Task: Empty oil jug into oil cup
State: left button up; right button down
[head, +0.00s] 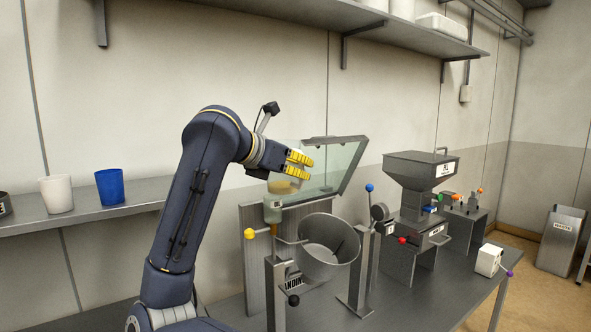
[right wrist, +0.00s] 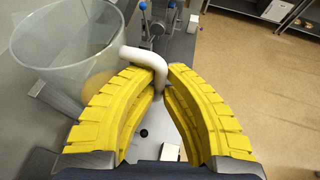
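The oil jug (head: 284,186) is a clear vessel with amber oil in its lower part. In the head view it hangs behind my right gripper (head: 300,164), which hides part of it. In the right wrist view the jug (right wrist: 65,55) is at the upper left, and its white handle (right wrist: 152,58) runs between the yellow fingertips of my right gripper (right wrist: 166,72). The fingers are closed around the handle. A small cup (head: 272,212), probably the oil cup, sits just below the jug on the stand beside the drum. Its contents are unclear. My left gripper is out of view.
An open steel drum (head: 328,246) stands on the bench under a raised glass hood (head: 338,166). A hopper machine (head: 420,180) and a white box (head: 488,260) are to the right. A blue cup (head: 110,187) and a white cup (head: 57,194) stand on the left shelf.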

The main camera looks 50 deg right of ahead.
aim_at(298, 142)
jog(key=shift+s+a+r+n+g+y, duration=0.15)
jog(key=shift+r+n+g, duration=0.3)
jog(key=shift+r, duration=0.3)
jog(key=shift+s+r+n+g+y, duration=0.2)
jog(key=shift+r+n+g, duration=0.1)
jog(key=shift+r+n, duration=0.35)
jog(key=shift+s+a+r+n+g+y, duration=0.15)
jog(key=shift+r+n+g, duration=0.25)
jog(key=shift+r, duration=0.45)
dwell(0.8)
jog(key=shift+w+d+r+n+g+y, duration=0.15)
jog(key=shift+w+r+n+g, duration=0.1)
jog(key=shift+r+n+g, duration=0.35)
jog(key=shift+w+d+r+n+g+y, duration=0.15)
jog(key=shift+w+r+n+g, duration=0.15)
jog(key=shift+r+n, duration=0.3)
jog(key=shift+w+d+r+n+g, duration=0.15)
jog(key=shift+w+d+n+g, duration=0.1)
jog(key=shift+w+n+g, duration=0.65)
jog(key=shift+w+d+n+g, duration=0.25)
jog(key=shift+w+n, duration=0.1)
jog(key=shift+n, duration=0.25)
